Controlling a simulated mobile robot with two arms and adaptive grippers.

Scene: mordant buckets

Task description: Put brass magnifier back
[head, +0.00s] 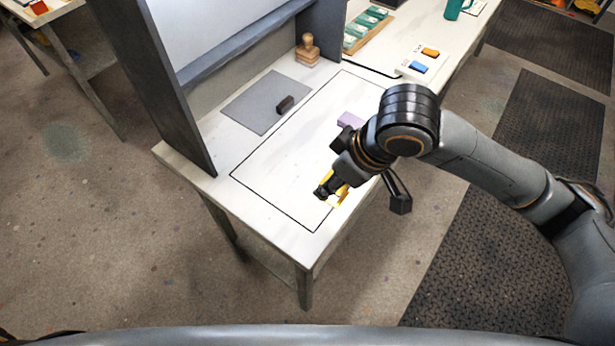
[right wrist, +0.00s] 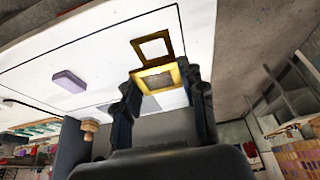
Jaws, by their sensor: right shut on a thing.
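The brass magnifier (right wrist: 155,79) is a small gold piece with square frames, one standing out beyond the other. It also shows in the head view as a yellow patch (head: 341,195), partly hidden by my right gripper (head: 326,189). My right gripper is shut on it, with a dark finger on each side in the right wrist view (right wrist: 166,92). It is over the near right part of a black-outlined rectangle (head: 272,204) on the white table. I cannot tell whether the magnifier touches the tabletop. My left gripper is not in view.
A grey mat (head: 250,109) with a dark block (head: 285,104) lies left of the outline. A wooden stamp (head: 307,49) stands behind it. A purple block (head: 350,119) lies near my right wrist. A tall panel (head: 157,80) borders the table's left side. The outline's front left is clear.

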